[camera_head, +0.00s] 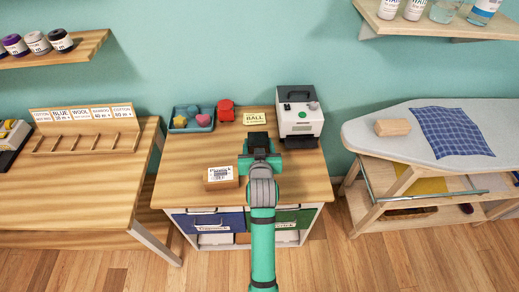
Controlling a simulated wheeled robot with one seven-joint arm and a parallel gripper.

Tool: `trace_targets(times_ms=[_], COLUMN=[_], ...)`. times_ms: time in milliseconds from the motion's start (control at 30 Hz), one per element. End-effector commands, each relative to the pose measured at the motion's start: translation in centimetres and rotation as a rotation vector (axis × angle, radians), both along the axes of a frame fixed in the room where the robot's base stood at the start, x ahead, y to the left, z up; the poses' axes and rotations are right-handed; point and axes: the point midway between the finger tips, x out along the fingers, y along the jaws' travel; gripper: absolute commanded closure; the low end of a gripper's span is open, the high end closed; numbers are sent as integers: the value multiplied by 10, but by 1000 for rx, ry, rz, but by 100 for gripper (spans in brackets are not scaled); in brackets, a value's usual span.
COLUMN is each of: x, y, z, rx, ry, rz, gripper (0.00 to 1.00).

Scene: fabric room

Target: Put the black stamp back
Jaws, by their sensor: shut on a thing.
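My gripper (258,152) is over the middle of the small wooden desk, seen from behind and above. It is shut on a dark block that looks like the black stamp (257,138). The fingers and the stamp's lower side are mostly hidden by the wrist, so I cannot tell whether the stamp touches the desk. A label card reading "BALL" (255,116) lies just beyond it. A small brown box with a printed label (221,178) sits to the left of my wrist.
A blue tray (178,128) with coloured pieces and a red object (226,110) stand at the back left of the desk (185,165). A white machine (299,112) stands at the back right. The desk's front right is clear. An ironing board (380,145) is at right.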

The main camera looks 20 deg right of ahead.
Motion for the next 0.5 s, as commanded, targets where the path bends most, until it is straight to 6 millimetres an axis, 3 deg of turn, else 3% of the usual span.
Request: trace_targets(times_ms=[200,500], x=[19,26], y=[-10,-14], z=[-24,-45], rx=[0,0], ry=[-1,1], rz=[-2,-2], gripper=[69,69])
